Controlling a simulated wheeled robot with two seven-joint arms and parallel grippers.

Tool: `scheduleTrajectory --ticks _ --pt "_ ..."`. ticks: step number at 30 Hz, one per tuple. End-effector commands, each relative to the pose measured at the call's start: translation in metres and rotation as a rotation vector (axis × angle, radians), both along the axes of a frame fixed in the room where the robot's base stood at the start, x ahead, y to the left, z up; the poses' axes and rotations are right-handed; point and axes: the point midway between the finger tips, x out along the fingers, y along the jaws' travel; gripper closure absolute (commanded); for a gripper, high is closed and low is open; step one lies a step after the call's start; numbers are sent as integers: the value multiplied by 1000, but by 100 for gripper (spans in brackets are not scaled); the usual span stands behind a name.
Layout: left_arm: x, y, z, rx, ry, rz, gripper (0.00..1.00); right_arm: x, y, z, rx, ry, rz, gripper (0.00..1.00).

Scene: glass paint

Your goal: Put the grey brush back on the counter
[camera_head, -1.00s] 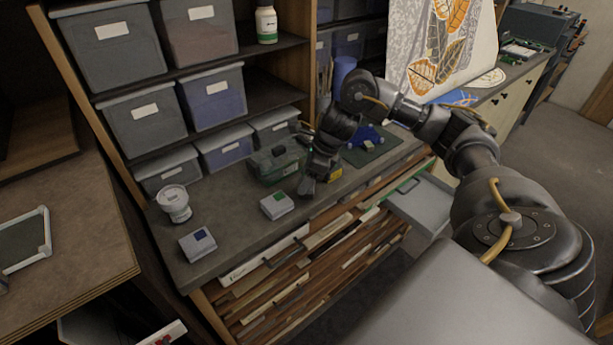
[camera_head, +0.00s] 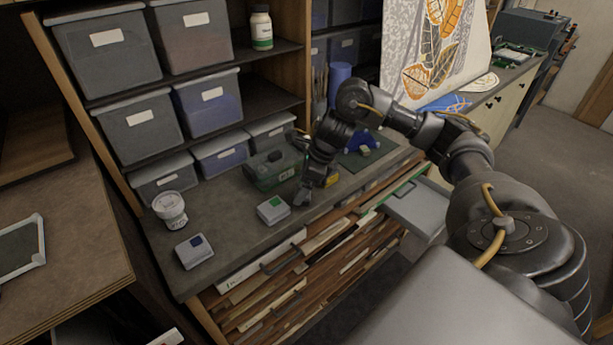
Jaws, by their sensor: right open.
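Thin upright sticks (camera_head: 320,82) stand at the back, too small to identify. My left gripper is not in view.
A green see-through box (camera_head: 268,172) stands close behind the gripper, and a yellow item (camera_head: 331,181) lies to its right. A grey drawer (camera_head: 420,208) is open below the counter at right.

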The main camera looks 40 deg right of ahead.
Motion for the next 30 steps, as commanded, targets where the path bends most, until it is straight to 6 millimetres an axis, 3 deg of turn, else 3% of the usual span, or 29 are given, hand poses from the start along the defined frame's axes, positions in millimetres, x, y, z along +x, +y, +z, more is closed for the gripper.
scheduleTrajectory --ticks 19,30 --pt "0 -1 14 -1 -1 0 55 -29 -29 101 -2 -5 0 19" --pt "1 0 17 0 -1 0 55 -35 -33 113 0 0 0 19"
